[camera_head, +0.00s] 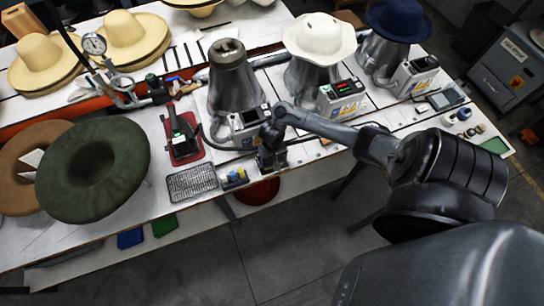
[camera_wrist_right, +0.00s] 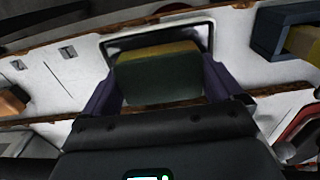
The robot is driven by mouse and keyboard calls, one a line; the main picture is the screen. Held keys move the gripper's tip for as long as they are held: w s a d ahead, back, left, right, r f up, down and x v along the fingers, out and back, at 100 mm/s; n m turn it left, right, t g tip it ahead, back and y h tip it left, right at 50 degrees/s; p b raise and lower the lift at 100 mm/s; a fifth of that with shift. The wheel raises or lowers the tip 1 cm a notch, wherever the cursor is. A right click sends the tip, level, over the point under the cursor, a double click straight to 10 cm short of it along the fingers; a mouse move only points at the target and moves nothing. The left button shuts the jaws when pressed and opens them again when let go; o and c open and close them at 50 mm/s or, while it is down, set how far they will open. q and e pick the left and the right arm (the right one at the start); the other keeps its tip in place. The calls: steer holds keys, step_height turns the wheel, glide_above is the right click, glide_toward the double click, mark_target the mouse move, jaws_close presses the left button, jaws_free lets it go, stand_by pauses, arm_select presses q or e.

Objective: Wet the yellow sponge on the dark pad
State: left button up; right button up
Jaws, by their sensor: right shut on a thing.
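My right gripper (camera_head: 270,158) is low over the front part of the white table, to the right of a small blue and yellow holder. In the right wrist view, its two fingers (camera_wrist_right: 160,85) are shut on the sponge (camera_wrist_right: 158,76), which shows a dark green face and a yellow upper edge. The dark pad (camera_wrist_right: 127,43), in a pale-rimmed tray, lies behind and beneath the sponge in that view. I cannot tell whether the sponge touches it. In the head view the gripper mostly hides the sponge and pad. My left gripper is not in view.
The blue and yellow holder (camera_head: 235,179) and a wire rack (camera_head: 191,183) are left of the gripper. An iron stands on a red mat (camera_head: 187,157). Grey hat presses (camera_head: 234,82) stand behind. A green hat (camera_head: 92,171) lies at left.

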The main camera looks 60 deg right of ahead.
stand_by(0.6)
steer(key=shift+f+p, duration=0.1)
steer(key=shift+p, duration=0.25)
stand_by(0.4)
stand_by(0.5)
step_height(320, 180, up, 4)
steer(key=p, duration=0.5)
steer(key=shift+f, duration=0.15)
step_height(320, 180, up, 4)
steer(key=p, duration=0.4)
steer(key=shift+f+p, duration=0.25)
steer(key=shift+p, duration=0.05)
